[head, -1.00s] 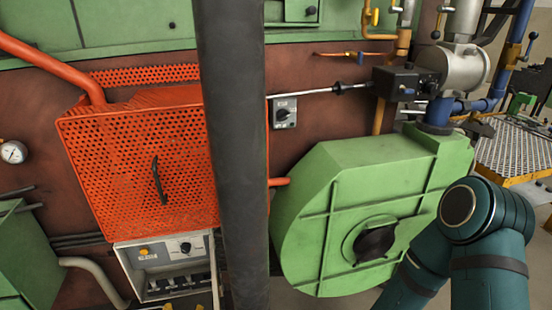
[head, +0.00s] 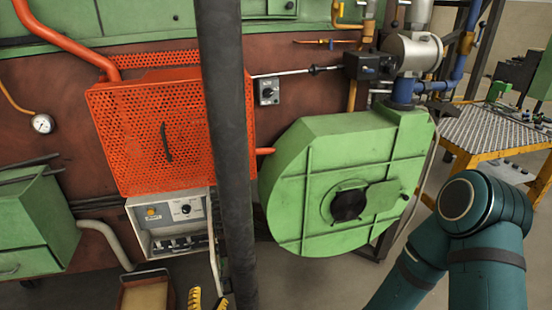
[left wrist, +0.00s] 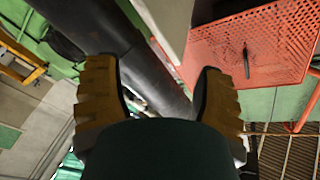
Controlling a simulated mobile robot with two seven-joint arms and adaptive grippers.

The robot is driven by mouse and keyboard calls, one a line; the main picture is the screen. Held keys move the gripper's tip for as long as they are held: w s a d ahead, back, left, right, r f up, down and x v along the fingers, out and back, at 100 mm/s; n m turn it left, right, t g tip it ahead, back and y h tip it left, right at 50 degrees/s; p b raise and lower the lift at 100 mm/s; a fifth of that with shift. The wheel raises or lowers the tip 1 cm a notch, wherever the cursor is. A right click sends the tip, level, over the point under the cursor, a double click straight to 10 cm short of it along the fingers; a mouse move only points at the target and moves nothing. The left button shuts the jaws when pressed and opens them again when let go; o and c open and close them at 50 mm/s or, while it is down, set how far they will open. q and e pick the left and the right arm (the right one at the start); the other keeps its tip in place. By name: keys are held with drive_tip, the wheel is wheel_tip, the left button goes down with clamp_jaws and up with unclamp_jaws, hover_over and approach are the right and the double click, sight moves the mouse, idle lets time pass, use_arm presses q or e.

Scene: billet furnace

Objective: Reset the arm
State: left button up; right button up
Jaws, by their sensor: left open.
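My left gripper (head: 208,301) shows only as yellow ridged fingertips at the bottom edge of the head view. In the left wrist view its two fingers (left wrist: 158,95) stand wide apart with nothing visible held between them. In the head view it is below the control box (head: 171,222) and just left of a dark upright pole (head: 232,150). My teal right arm (head: 470,225) is bent at the lower right, and its gripper is out of view.
An orange mesh guard (head: 140,150) and a green blower housing (head: 310,160) stand ahead, with the pole in front. A yellow-framed table (head: 485,130) is at the right. An open-topped box (head: 145,293) is at the lower left. Some floor shows below the blower.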

use_arm(q)
drive_tip(key=s+d+r+m+g+h, duration=0.2)
drive_tip(key=d+m+h, duration=0.6)
drive_tip(key=d+m, duration=0.2)
drive_tip(key=s+d+m+g+h, duration=0.6)
drive_tip(key=s+d+m+g, duration=0.6)
drive_tip(key=m, duration=0.6)
drive_tip(key=s+a+f+m+g+y, duration=0.25)
drive_tip(key=s+m+g, duration=0.2)
drive_tip(key=m, duration=0.35)
drive_tip(key=s+a+f+m+g+y, duration=0.2)
drive_tip(key=s+m+g+y, duration=0.15)
drive_tip(key=s+m, duration=0.35)
drive_tip(key=w+a+r+m+t+y, duration=0.3)
drive_tip(key=w+a+m+y, duration=0.3)
drive_tip(key=m, duration=1.2)
drive_tip(key=shift+w+a+r+t, duration=0.4)
drive_tip(key=shift+w+a+t, duration=0.2)
drive_tip(key=shift+a+t, duration=0.15)
drive_tip(key=shift+o, duration=0.2)
